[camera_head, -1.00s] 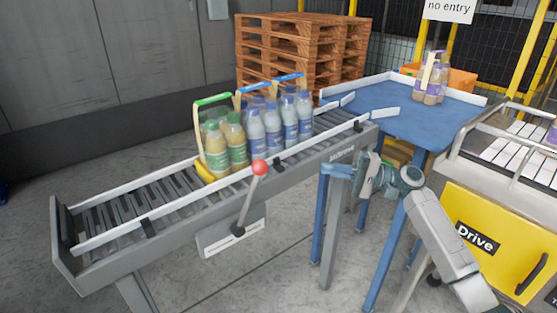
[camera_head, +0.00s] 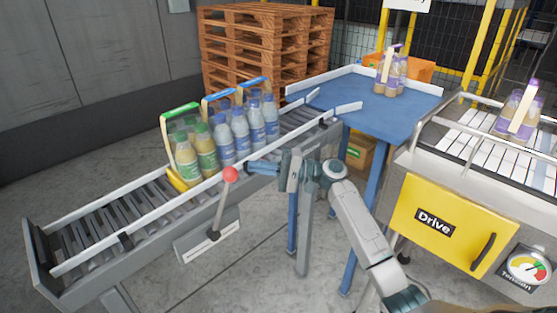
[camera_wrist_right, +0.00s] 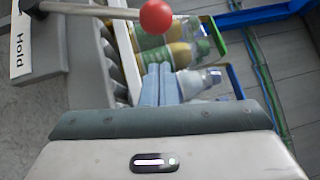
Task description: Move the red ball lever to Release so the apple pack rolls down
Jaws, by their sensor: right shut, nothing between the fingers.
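The red ball (camera_head: 230,174) tops a lever (camera_head: 222,208) on the near side of the roller conveyor, its shaft leaning right from its pivot. In the right wrist view the red ball (camera_wrist_right: 156,16) is just beyond my fingertips, and a Hold label (camera_wrist_right: 20,45) shows at the left. My right gripper (camera_head: 250,167) is shut and empty, pointing left, just right of the ball; contact cannot be told. The green-handled pack of greenish-yellow bottles (camera_head: 195,150), likely apple, stands on the rollers behind a yellow stop (camera_head: 177,182). My left gripper is out of view.
Blue-handled packs (camera_head: 245,125) stand behind the green-handled one. The lower rollers (camera_head: 105,215) are clear. A blue table (camera_head: 375,112) with a purple-bottle pack (camera_head: 391,75) is at the back right. A yellow Drive cabinet (camera_head: 440,225) stands at the right.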

